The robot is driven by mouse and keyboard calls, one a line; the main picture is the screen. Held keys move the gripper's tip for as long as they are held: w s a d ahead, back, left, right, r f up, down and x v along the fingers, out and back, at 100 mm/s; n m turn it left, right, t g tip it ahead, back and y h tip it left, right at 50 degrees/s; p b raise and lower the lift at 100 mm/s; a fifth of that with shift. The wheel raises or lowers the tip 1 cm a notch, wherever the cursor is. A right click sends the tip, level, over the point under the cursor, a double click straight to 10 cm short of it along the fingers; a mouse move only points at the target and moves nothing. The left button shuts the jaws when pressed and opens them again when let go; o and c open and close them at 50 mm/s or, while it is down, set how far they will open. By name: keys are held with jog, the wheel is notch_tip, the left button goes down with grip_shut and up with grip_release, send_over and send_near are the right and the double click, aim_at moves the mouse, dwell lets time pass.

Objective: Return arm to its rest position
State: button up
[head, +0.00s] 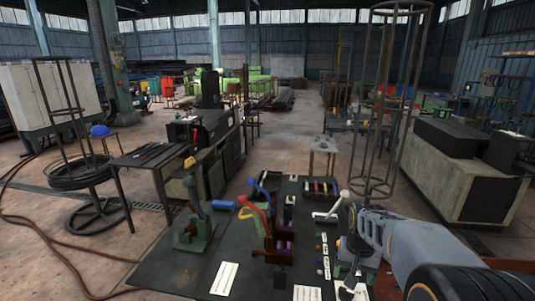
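My arm (420,250) reaches in from the lower right corner, grey with dark joints and an orange ring. Its end points down over the right side of a dark table. My gripper (350,285) is small and dark there, close to small parts on the table; whether its fingers are open or shut cannot be made out. Whether it touches anything is also unclear. On the table stands a brown and purple device (281,240) with a red curved lever (256,212) and a blue lever (262,190), left of my gripper.
The dark table (180,270) carries a green device (193,235), a white-handled lever (331,208), and white cards (224,279). A tall wire rack (375,130) stands behind my arm. A workbench (205,150) is behind left, a cabinet (460,175) right. Open floor lies beyond.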

jog(key=s+a+r+n+t+p, duration=0.1)
jog(key=s+a+r+n, duration=0.1)
jog(key=s, duration=0.4)
jog(key=s+a+r+n+t+p, duration=0.1)
jog(key=s+a+r+n+t, duration=0.1)
jog(key=s+a, duration=0.3)
jog(key=shift+s+a+r, duration=0.3)
jog(key=shift+s+r, duration=0.15)
jog(key=shift+s, duration=0.45)
